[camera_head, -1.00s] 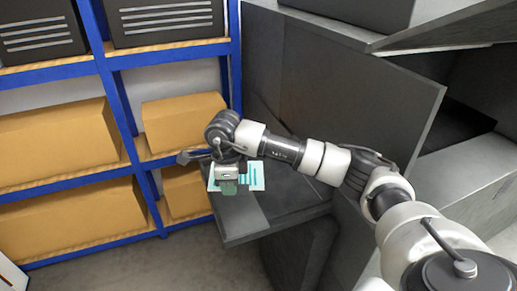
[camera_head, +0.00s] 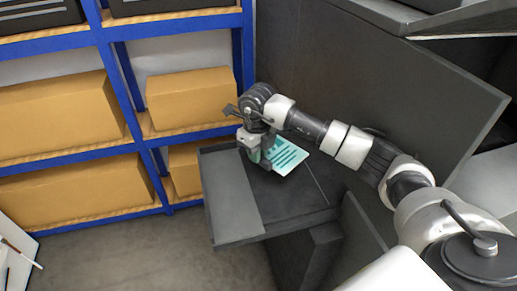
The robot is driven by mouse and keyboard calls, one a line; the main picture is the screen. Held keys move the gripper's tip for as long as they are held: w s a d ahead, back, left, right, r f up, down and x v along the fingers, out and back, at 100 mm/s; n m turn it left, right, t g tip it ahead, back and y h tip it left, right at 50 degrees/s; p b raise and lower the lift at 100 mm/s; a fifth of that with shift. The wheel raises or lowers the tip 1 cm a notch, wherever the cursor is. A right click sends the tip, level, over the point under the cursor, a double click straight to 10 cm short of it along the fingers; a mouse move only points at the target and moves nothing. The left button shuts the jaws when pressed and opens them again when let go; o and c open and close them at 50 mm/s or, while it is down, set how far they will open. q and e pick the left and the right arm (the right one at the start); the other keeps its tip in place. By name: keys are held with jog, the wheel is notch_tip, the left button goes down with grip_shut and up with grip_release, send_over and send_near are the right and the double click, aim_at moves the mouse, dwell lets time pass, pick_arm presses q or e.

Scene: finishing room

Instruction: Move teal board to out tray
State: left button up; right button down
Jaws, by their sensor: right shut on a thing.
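The teal board (camera_head: 287,157) is a small white-and-teal panel with teal stripes. My right gripper (camera_head: 262,160) is shut on its left end and hides part of it. The board shows over the back part of a dark grey tray-like shelf (camera_head: 230,205), which has a lighter strip on its left; I cannot tell whether the board touches it. No label shows whether this is the out tray. My left gripper is not in view.
Blue shelving with tan boxes (camera_head: 188,98) stands at the left, close to my right gripper. A dark upright panel (camera_head: 400,90) rises behind my right arm. Grey floor (camera_head: 130,255) is open at lower left. A white panel (camera_head: 15,255) leans at the left edge.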

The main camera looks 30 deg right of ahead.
jog(key=b, duration=0.4)
send_over(258, 181)
notch_tip(258, 181, down, 7)
jog(key=shift+r, duration=0.2)
jog(key=shift+f, duration=0.45)
pick_arm(q)
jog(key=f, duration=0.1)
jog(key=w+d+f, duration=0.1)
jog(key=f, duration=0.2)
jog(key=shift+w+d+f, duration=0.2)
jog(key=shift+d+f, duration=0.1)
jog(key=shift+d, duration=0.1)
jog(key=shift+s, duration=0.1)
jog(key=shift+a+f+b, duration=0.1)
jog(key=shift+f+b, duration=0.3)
jog(key=shift+b, duration=0.1)
pick_arm(e)
jog(key=shift+f, duration=0.6)
jog(key=c, duration=1)
grip_release()
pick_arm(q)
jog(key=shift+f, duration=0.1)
pick_arm(e)
jog(key=shift+r, duration=0.1)
